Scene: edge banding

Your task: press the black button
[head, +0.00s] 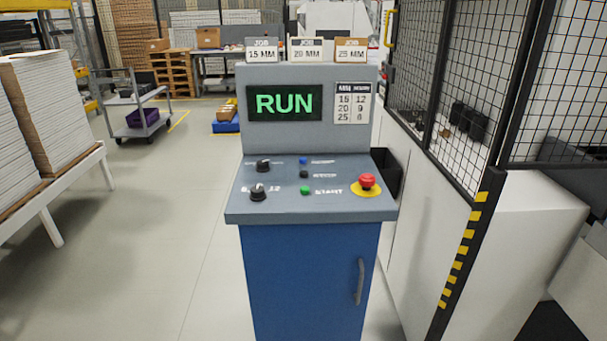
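The black button (304,174) is a small dark round button in the middle column of the grey console top (340,205). It sits between a blue button (303,161) above it and a green button (305,190) below it. White lettering is beside each button; the green one reads START. A black display (284,103) on the console's upright panel shows RUN in green. Neither of my grippers is in view.
Two black knobs (258,192) sit on the console's left; a red mushroom button (367,182) on a yellow base sits at right. A mesh fence (470,75) and white machine stand to the right. Stacked boards (65,105) stand left. The floor (165,240) left of the console is clear.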

